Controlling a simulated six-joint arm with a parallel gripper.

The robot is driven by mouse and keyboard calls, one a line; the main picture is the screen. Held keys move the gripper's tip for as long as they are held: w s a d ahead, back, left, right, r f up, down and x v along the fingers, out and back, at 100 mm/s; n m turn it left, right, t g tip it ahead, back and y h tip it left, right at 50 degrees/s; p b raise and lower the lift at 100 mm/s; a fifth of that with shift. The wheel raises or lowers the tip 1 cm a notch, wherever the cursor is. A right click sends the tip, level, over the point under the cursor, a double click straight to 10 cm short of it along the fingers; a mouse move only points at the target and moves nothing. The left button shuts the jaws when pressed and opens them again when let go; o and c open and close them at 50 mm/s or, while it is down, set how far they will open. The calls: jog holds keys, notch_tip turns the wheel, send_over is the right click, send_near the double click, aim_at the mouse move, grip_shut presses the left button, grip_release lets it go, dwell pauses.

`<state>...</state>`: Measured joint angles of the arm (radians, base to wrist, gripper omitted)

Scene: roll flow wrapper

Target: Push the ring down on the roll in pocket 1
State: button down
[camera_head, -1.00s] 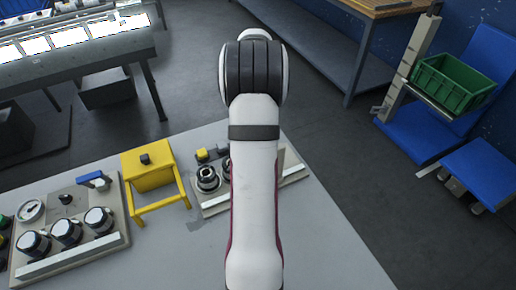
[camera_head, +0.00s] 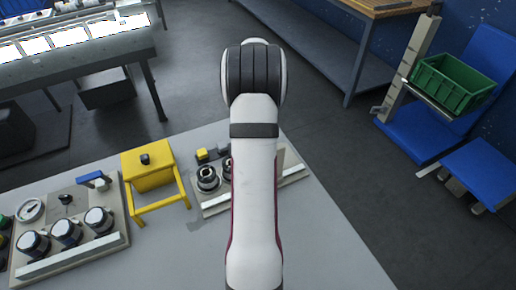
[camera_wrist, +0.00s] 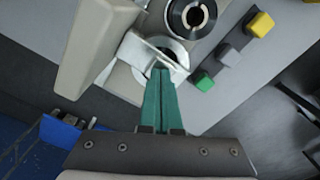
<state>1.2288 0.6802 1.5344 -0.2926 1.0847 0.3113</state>
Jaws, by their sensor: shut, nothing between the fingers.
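My gripper (camera_wrist: 161,72) shows in the wrist view as two teal fingers closed together. Their tips are over a round pale roll or ring (camera_wrist: 180,55) in a light bracket, with a dark centre partly hidden by the tips. Whether they touch cannot be told. A second roll (camera_wrist: 176,18), black with a pale ring in its middle, sits beside it at the top. In the head view a black roll with a pale centre (camera_head: 208,177) stands on the fixture plate (camera_head: 215,208); another is partly behind my arm, which hides my gripper. Pocket numbers are not readable.
Yellow (camera_wrist: 262,23), grey (camera_wrist: 230,53) and green (camera_wrist: 204,81) blocks line the right side. A tall beige block (camera_wrist: 95,50) stands close left of the fingers. A yellow stand (camera_head: 150,172) and a gauge panel (camera_head: 75,222) are left of the fixture.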

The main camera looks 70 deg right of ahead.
notch_tip(320, 180, up, 9)
jog(key=shift+f, duration=0.2)
dwell(0.6)
jog(key=w+a+r+n, duration=0.3)
jog(key=w+a, duration=0.2)
jog(key=a, duration=0.6)
jog(key=w+a+r+n, duration=0.3)
jog(key=w+a, duration=0.2)
jog(key=a, duration=0.6)
jog(key=s+a+n+y, duration=0.1)
jog(key=a+n, duration=0.2)
jog(key=a, duration=0.7)
jog(key=s+a+f+n, duration=0.3)
jog(key=s+a+n, duration=0.3)
jog(key=s+a, duration=0.5)
jog(key=a, duration=0.3)
jog(key=shift+s+a+f+n+y, duration=0.2)
jog(key=shift+n+y, duration=0.1)
jog(key=shift+y, duration=0.1)
